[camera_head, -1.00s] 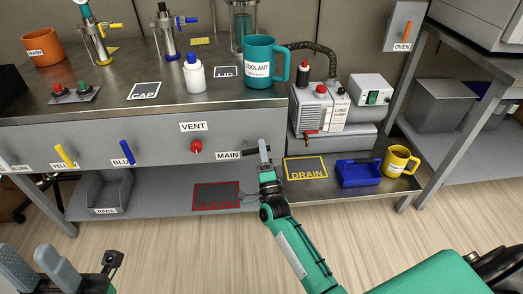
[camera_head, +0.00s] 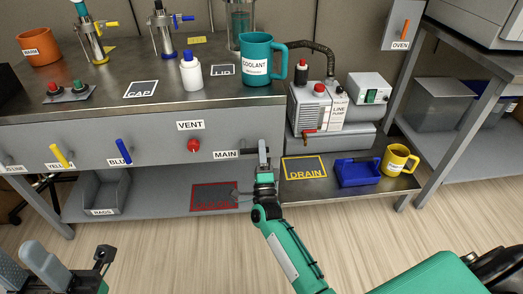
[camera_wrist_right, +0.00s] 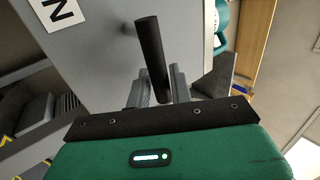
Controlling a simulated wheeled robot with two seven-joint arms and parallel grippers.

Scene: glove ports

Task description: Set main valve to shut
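The main valve's dark handle (camera_head: 262,149) is on the grey front panel, just right of the MAIN label (camera_head: 226,154). In the head view it stands roughly upright. In the right wrist view the handle (camera_wrist_right: 152,55) is a black bar, its lower end between the two grey fingers. My right gripper (camera_head: 263,168) reaches it from below; its fingers (camera_wrist_right: 160,88) lie close on both sides of the bar and look shut on it. My left gripper (camera_head: 28,262) is at the lower left, away from the panel, its grey fingers apart and empty.
A red VENT knob (camera_head: 194,145) and blue (camera_head: 124,151) and yellow (camera_head: 60,155) levers are on the same panel to the left. The line pump (camera_head: 318,108) stands to the right. A teal coolant mug (camera_head: 258,62) is on the bench above.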

